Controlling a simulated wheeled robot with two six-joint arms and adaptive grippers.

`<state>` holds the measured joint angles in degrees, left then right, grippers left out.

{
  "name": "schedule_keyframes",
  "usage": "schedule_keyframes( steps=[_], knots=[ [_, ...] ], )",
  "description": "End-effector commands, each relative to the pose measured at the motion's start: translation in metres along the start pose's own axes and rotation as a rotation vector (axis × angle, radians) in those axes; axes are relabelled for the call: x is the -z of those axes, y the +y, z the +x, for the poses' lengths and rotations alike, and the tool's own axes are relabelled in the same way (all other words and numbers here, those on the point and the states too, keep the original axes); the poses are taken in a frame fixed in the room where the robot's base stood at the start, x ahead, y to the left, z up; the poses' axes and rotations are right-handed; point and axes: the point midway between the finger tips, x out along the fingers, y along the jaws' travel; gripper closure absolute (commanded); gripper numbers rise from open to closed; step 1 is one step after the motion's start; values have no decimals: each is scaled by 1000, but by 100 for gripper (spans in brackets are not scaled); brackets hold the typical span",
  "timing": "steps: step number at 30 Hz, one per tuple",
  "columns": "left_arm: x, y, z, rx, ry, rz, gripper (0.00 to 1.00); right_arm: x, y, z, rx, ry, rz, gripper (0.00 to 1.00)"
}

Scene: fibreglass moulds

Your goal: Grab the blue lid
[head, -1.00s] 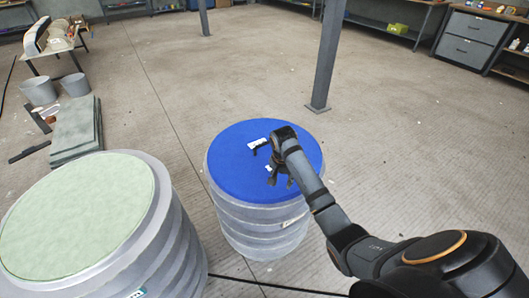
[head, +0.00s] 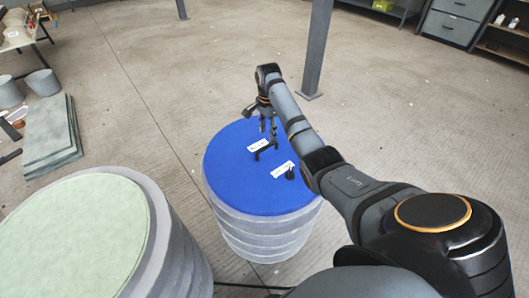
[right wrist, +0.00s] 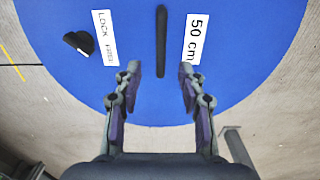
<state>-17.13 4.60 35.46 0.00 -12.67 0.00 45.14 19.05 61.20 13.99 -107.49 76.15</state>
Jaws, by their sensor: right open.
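The round blue lid (head: 235,180) lies flat on top of a grey ribbed drum-shaped mould (head: 262,240). A black bar handle (head: 265,148) stands on the lid beside a white label (head: 245,147). My right gripper (head: 268,129) is open and empty above the far part of the lid, fingers pointing down. In the right wrist view the gripper (right wrist: 161,72) has its fingers spread either side of the handle's line. The handle (right wrist: 161,40) lies lengthwise ahead, centred between them. It looks apart from both fingers; the height gap is unclear. My left gripper is not in view.
A black knob (head: 290,173) stands on the lid near a second white label (head: 281,169). A second mould with a pale green top (head: 70,235) stands close on the left. A grey post (head: 316,50) rises behind.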

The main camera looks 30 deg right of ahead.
Motion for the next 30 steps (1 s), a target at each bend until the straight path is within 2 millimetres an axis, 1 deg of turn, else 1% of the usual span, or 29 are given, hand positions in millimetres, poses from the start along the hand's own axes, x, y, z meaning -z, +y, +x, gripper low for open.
schedule_keyframes(
  steps=[1,2,3,5,8,11,13,15,18,21,24,29,30],
  knots=[
    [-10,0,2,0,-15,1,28,-1,1,12,-4,-1,-1,60],
    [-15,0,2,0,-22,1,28,-1,1,17,-4,-1,-1,60],
    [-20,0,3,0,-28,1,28,-1,1,24,-4,-1,-1,60],
    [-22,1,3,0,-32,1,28,0,0,32,-1,-1,-1,60],
    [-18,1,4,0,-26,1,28,0,0,38,-1,0,-1,60],
    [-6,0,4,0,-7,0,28,0,0,40,0,0,-2,60],
    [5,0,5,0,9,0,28,0,0,46,-1,0,-2,60],
    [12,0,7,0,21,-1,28,-1,0,59,-3,-1,-2,60],
    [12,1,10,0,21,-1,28,-1,0,77,-3,0,-2,60],
    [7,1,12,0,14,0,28,-1,-1,88,-1,1,-2,60],
    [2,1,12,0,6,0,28,-1,-1,91,0,1,-3,60],
    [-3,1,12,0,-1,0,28,-1,-1,91,0,1,-2,60],
    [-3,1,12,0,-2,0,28,-1,-1,91,0,1,-2,65]
  ],
)
